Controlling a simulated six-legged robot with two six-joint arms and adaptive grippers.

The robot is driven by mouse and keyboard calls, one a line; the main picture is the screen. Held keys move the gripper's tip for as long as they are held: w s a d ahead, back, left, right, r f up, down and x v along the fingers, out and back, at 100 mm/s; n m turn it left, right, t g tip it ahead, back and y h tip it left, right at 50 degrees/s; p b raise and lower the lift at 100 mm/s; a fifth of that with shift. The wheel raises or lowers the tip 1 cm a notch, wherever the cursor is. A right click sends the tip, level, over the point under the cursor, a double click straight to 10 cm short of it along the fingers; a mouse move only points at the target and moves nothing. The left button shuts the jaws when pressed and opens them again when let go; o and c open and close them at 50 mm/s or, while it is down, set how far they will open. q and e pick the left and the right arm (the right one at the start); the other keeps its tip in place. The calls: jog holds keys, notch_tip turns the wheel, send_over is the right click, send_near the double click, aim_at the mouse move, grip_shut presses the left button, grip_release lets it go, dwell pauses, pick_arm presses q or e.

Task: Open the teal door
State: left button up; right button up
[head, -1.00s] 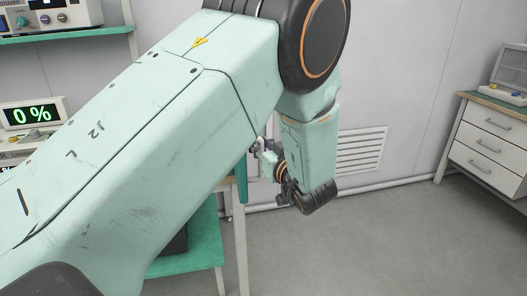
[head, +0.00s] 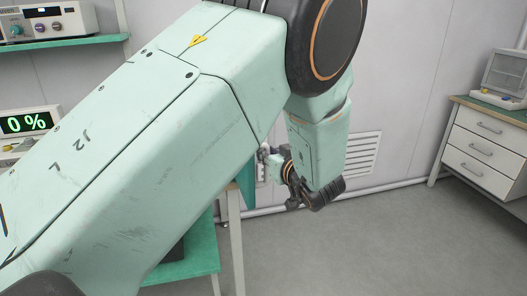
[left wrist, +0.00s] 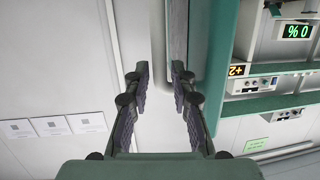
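A tall teal panel (left wrist: 217,65), seen nearly edge-on, stands right of my left gripper (left wrist: 160,78) in the left wrist view; it looks like the teal door. A narrow grey-teal upright strip (left wrist: 176,30) runs beside it, close to the right fingertip. I cannot tell whether this is a handle or an edge. The two fingers are apart with nothing clearly between them. My right gripper is in neither view.
A bench with teal shelf (head: 75,42) and instruments, including a 0 % display (head: 28,122), stands at the left. A drawer cabinet (head: 487,150) stands at the right. The wall has a vent (head: 363,153). The grey floor (head: 380,240) between is clear.

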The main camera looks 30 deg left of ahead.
pick_arm(q)
jog(key=w+d+p, duration=0.1)
jog(key=d+p, duration=0.6)
jog(key=p, duration=0.2)
jog(key=shift+r+p, duration=0.15)
jog(key=shift+p, duration=0.15)
dwell(0.9)
jog(key=shift+d, duration=0.1)
dwell(0.3)
